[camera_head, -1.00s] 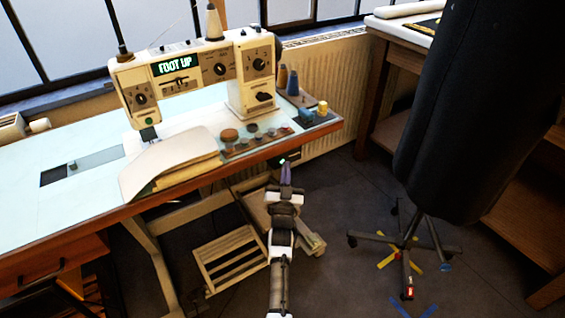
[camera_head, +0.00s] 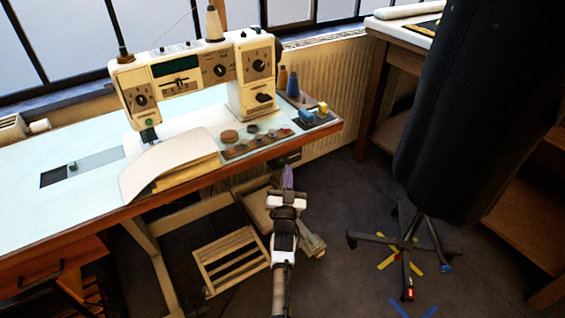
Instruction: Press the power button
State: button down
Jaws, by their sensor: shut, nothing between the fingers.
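The white sewing machine (camera_head: 200,72) stands on the table (camera_head: 85,182), and its display (camera_head: 174,66) is dark. A small dark switch box (camera_head: 291,157) hangs under the table's front edge, below the right end of the machine's parts tray. No green light shows on it, and its button face is too small to make out. My gripper (camera_head: 287,170) is shut and empty, pointing up just below the switch box. I cannot tell whether the fingertips touch it.
A slatted pedal (camera_head: 230,259) is on the floor left of my arm. A parts tray (camera_head: 262,147) with jars sits near the table edge above my gripper. A black dress form (camera_head: 480,110) on a wheeled base stands to the right. Floor between is free.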

jog(key=s+d+p, duration=0.1)
jog(key=s+d, duration=0.2)
jog(key=s, duration=0.2)
jog(key=shift+d, duration=0.3)
jog(key=shift+w+a, duration=0.1)
dwell(0.6)
